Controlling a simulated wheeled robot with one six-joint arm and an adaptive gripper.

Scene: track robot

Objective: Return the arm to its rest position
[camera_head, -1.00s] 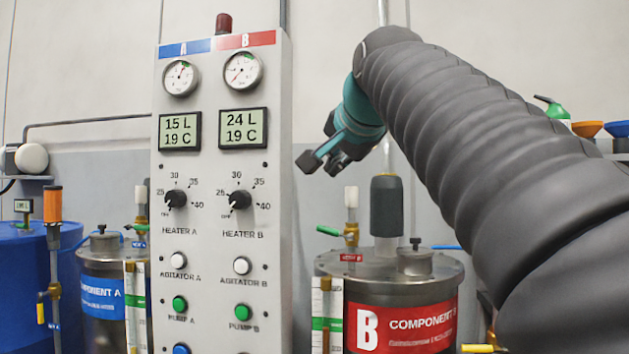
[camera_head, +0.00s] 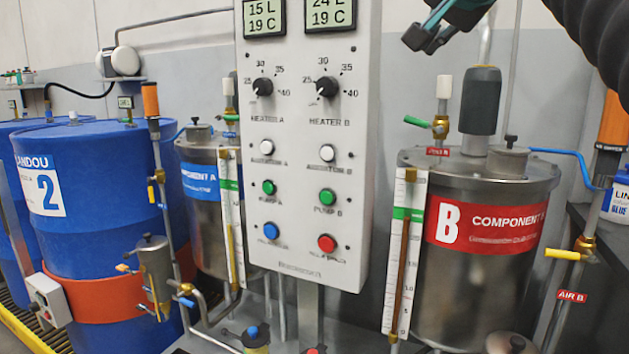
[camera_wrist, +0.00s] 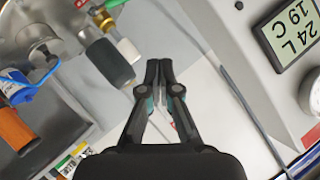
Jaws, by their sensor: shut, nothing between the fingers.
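My gripper (camera_head: 427,38) shows at the top of the head view, dark with teal parts, to the right of the control panel's upper edge. In the wrist view my gripper (camera_wrist: 159,65) has its two fingertips together, with nothing between them. It is in free space, apart from the panel and the tanks. My ribbed dark arm fills the top right corner of the head view, and most of it is out of frame.
The grey control panel (camera_head: 302,215) stands left of my gripper. The metal component B tank (camera_head: 480,270) stands below it, with a dark cylinder (camera_head: 480,100) and a green-handled valve (camera_head: 440,127) on top. Blue drums (camera_head: 95,215) stand at the left.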

